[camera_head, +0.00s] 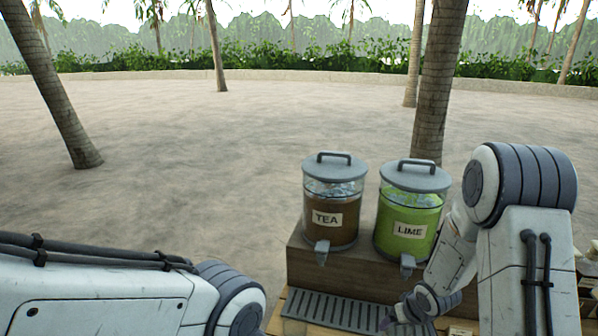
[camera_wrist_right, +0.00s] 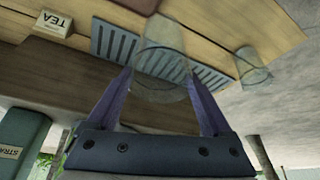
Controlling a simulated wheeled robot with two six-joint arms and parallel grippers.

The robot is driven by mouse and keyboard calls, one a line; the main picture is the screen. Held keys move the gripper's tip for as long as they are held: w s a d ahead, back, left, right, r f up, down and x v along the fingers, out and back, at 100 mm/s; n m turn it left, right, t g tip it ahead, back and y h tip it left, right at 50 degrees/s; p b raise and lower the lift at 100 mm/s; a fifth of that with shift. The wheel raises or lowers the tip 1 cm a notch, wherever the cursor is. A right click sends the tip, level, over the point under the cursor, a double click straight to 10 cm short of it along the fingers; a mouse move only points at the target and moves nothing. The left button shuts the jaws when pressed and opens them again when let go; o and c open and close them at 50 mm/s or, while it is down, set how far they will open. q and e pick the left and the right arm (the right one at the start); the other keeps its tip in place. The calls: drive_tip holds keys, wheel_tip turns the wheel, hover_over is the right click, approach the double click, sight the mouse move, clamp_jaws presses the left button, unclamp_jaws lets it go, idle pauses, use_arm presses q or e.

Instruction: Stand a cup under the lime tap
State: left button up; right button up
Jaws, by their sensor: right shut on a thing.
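The lime dispenser (camera_head: 408,215) is a clear jar of green drink with a grey lid. Its grey tap (camera_head: 407,264) hangs over the slotted drip tray (camera_head: 345,312). My right gripper (camera_head: 405,312) is low at the tray's right end, below the lime tap. In the right wrist view its fingers (camera_wrist_right: 165,90) are shut on a clear cup (camera_wrist_right: 160,68), seen against the tray. I cannot tell whether this cup touches the tray. A second clear cup (camera_wrist_right: 252,66) stands beyond the tray's other end. My left gripper is out of view.
The tea dispenser (camera_head: 333,205) stands left of the lime one on a wooden riser (camera_head: 300,262). A small box marked TEA (camera_wrist_right: 50,23) shows in the right wrist view. Sandy ground and palm trunks lie behind.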

drive_tip(key=s+a+r+m, duration=0.1)
drive_tip(key=s+a+r, duration=0.1)
drive_tip(key=a, duration=0.5)
drive_tip(key=shift+s, duration=0.85)
